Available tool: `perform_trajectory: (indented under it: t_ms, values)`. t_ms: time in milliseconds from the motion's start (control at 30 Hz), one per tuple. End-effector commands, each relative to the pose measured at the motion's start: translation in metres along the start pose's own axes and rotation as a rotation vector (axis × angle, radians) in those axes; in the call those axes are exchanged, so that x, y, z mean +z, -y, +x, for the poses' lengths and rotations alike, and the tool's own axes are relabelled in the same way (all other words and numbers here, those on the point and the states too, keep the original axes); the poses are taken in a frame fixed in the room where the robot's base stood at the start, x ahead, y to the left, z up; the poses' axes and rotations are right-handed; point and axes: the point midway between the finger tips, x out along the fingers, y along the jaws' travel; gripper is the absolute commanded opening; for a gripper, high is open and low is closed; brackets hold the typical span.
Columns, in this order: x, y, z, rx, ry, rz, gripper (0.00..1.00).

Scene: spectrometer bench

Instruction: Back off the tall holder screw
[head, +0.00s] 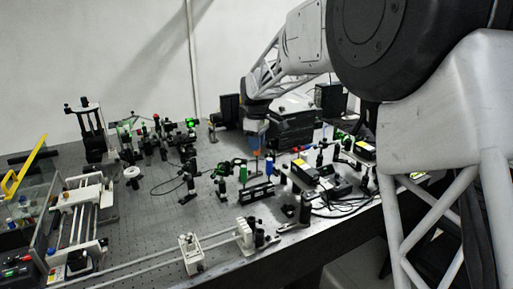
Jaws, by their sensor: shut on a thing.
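My gripper (256,148) hangs from my arm over the far middle of the bench, pointing down, with blue and orange parts near its end. It is shut on a small part there, which fits the tall holder screw. The screw itself is too small and too hidden by the fingers to make out. Below the gripper stand small optics holders, with a green one (243,173) and a blue one (269,165) close by. I cannot tell from this view how far the screw is turned.
The perforated bench (160,215) is crowded with optics mounts. A rail carries a white block (190,254) at the front. Black boxes (293,132) stand behind the gripper. Cables lie at right.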

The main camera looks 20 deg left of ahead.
Motion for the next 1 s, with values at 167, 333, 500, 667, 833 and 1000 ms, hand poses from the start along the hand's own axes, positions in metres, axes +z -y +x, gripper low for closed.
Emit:
perform_trajectory:
  t_ms: [167, 333, 500, 667, 833, 1000]
  values:
    - [0.000, 0.000, 0.000, 0.000, 0.000, 0.000, 0.00]
    - [0.000, 0.000, 0.000, 0.000, 0.000, 0.000, 0.00]
    - [0.000, 0.000, 0.000, 0.000, 0.000, 0.000, 0.00]
    - [0.002, 0.003, 0.000, 0.000, 0.000, 0.000, 0.00]
    - [0.008, 0.013, 0.000, 0.000, 0.000, 0.000, 0.00]
    - [0.022, 0.034, -0.001, 0.000, 0.000, 0.000, 0.00]
